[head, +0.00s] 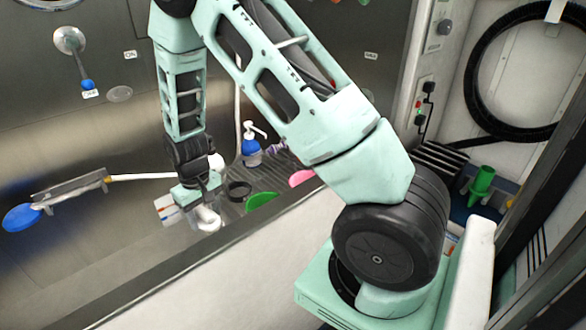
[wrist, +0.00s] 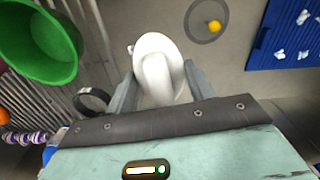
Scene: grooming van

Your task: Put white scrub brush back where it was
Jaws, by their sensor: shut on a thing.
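The white scrub brush (wrist: 158,66) is between the two fingers of my gripper (wrist: 160,88) in the wrist view. My gripper is shut on it. In the head view the white brush (head: 207,219) shows just below my gripper (head: 203,203), over the tub beside the slatted rack (head: 232,212). Its underside and any bristles are hidden. I cannot tell whether the brush touches a surface below.
A blue pump bottle (head: 251,150) and a pink item (head: 300,177) are farther back.

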